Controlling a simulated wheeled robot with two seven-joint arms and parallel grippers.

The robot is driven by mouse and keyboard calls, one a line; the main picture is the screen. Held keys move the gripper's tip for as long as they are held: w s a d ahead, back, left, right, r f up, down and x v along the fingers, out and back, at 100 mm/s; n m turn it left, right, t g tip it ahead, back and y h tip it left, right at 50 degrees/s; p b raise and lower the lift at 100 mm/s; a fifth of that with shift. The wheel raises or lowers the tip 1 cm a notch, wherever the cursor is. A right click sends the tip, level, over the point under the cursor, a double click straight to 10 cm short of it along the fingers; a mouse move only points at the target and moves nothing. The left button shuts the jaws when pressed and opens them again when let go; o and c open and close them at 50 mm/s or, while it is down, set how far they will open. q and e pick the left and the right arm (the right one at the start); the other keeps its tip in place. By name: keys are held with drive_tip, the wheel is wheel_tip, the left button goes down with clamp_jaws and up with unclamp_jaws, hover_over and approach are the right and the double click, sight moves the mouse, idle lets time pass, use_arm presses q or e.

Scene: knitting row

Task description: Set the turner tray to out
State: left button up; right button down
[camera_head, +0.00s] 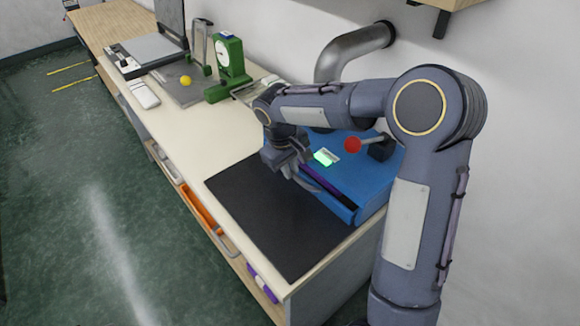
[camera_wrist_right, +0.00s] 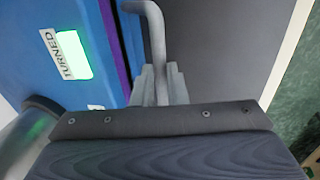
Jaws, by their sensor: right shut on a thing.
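The turner is a blue machine (camera_head: 365,178) at the near right end of the bench. Its lit green window (camera_head: 325,158) also shows in the right wrist view (camera_wrist_right: 73,54), beside a label reading "TURNED". A dark purple strip (camera_head: 328,186) runs along its front; it also shows in the right wrist view (camera_wrist_right: 112,40). A grey bar handle (camera_wrist_right: 153,22) stands out at the tray front, close to the blue body. My right gripper (camera_head: 288,165) is shut on this handle; its fingers show in the right wrist view (camera_wrist_right: 160,84). How far out the tray sits is hard to tell. My left gripper is not in view.
A black mat (camera_head: 265,215) lies bare in front of the turner. A red-knobbed lever (camera_head: 353,145) stands on the turner. Farther back are a green dial device (camera_head: 230,68), a yellow ball (camera_head: 186,80) and a grey pipe (camera_head: 350,48) at the wall.

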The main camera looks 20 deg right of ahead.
drive_tip(key=s+a, duration=0.3)
drive_tip(key=a, duration=0.7)
drive_tip(key=s+a+b, duration=0.1)
drive_tip(key=s+a, duration=0.2)
drive_tip(key=a, duration=0.7)
drive_tip(key=shift+a, duration=0.25)
drive_tip(key=shift+b, duration=0.3)
drive_tip(key=c, duration=1.5)
unclamp_jaws()
drive_tip(key=shift+a, duration=0.2)
drive_tip(key=shift+o, duration=0.2)
drive_tip(key=shift+d, duration=0.1)
wheel_tip(320, 180, up, 8)
drive_tip(key=a, duration=0.1)
drive_tip(key=shift+s+a+f, duration=0.15)
drive_tip(key=shift+s+a, duration=0.05)
